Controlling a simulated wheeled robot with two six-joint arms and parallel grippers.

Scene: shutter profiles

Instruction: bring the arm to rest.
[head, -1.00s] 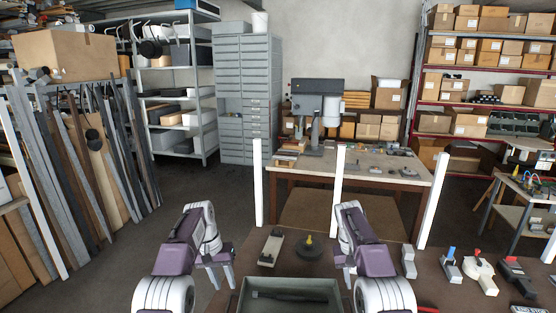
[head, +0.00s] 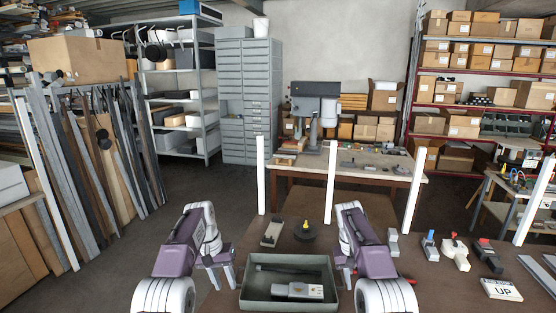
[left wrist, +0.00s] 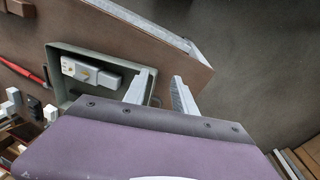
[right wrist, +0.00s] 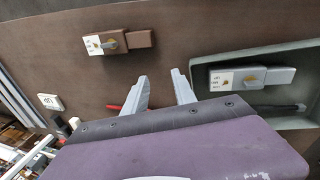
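My left gripper (head: 221,278) is open and empty, just left of a grey-green tray (head: 290,306) near the front of the brown bench (head: 345,232). Its two fingers stand apart in the left wrist view (left wrist: 162,92), one of them overlapping the tray there. My right gripper (head: 345,276) is partly hidden by its own arm in the head view. In the right wrist view (right wrist: 162,92) its fingers are apart with nothing between them, left of the tray. Both arms are bent and hang over the bench side by side.
The tray holds a light switch unit (head: 298,290) and a dark bar (head: 290,269). A switch unit (head: 271,233) and a round dark base (head: 304,231) stand behind it. Several switches and an UP plate (head: 502,290) lie right. White posts (head: 330,185) rise beyond. Open floor lies left.

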